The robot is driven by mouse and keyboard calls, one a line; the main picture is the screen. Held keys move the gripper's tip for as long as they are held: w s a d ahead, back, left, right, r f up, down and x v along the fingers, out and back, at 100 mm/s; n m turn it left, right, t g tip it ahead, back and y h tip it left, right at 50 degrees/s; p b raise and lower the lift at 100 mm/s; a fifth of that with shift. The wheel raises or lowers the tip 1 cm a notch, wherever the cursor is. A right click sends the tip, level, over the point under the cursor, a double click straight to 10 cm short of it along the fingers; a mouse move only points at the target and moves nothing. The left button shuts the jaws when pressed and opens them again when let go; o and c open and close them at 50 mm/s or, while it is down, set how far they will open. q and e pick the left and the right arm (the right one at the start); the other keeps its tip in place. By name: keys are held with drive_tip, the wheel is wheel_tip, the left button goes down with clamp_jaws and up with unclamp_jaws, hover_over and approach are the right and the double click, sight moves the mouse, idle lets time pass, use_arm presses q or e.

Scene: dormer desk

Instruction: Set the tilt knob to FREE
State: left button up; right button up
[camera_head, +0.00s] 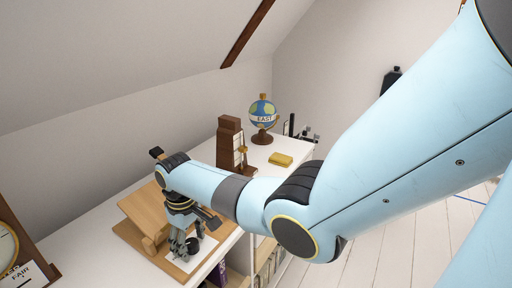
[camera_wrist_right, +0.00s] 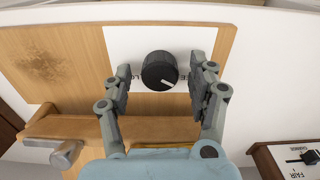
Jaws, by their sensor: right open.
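The tilt knob (camera_wrist_right: 158,66) is a black, ribbed round knob with a white pointer line, on a white label plate (camera_wrist_right: 118,42). In the wrist view the line points right and slightly down. The lettering beside it is mostly hidden by the knob and fingers. My right gripper (camera_wrist_right: 164,76) is open, with one finger on each side of the knob and a visible gap to each. In the head view the right gripper (camera_head: 181,246) reaches down to the wooden board (camera_head: 150,243), beside the dark knob (camera_head: 193,243). My left gripper is out of view.
A tilted wooden panel (camera_head: 143,212) stands by the gripper. A dial device marked FAIR (camera_head: 18,255) is at the left.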

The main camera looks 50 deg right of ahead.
sight(191, 242)
drive_tip(key=m+b, duration=0.2)
drive_tip(key=m, duration=0.2)
drive_tip(key=shift+r, duration=0.15)
wheel_tip(191, 242, up, 10)
drive_tip(key=s+f+b, duration=0.3)
drive_tip(key=s+f, duration=0.3)
drive_tip(key=f, duration=0.5)
drive_tip(key=s+f+n+b, duration=0.1)
drive_tip(key=s+f+b, duration=0.2)
drive_tip(key=s+f, duration=0.4)
drive_tip(key=s+f+t+b, duration=0.1)
drive_tip(key=s+f+b, duration=0.2)
drive_tip(key=f, duration=1.4)
drive_tip(key=s, duration=0.4)
drive_tip(key=shift+d+n+h+b, duration=0.2)
drive_tip(key=shift+n+h+b, duration=0.2)
drive_tip(key=shift+s+f, duration=0.1)
drive_tip(key=shift+s, duration=0.05)
drive_tip(key=s+f, duration=0.5)
drive_tip(key=s, duration=0.4)
drive_tip(key=s+f+b, duration=0.1)
drive_tip(key=s+f, duration=0.4)
drive_tip(key=s, duration=0.3)
drive_tip(key=s+f+n, duration=0.1)
drive_tip(key=s+f, duration=0.4)
drive_tip(key=s, duration=0.4)
drive_tip(key=shift+s+f+b, duration=0.2)
drive_tip(key=shift+s+b, duration=0.15)
drive_tip(key=shift+b, duration=0.05)
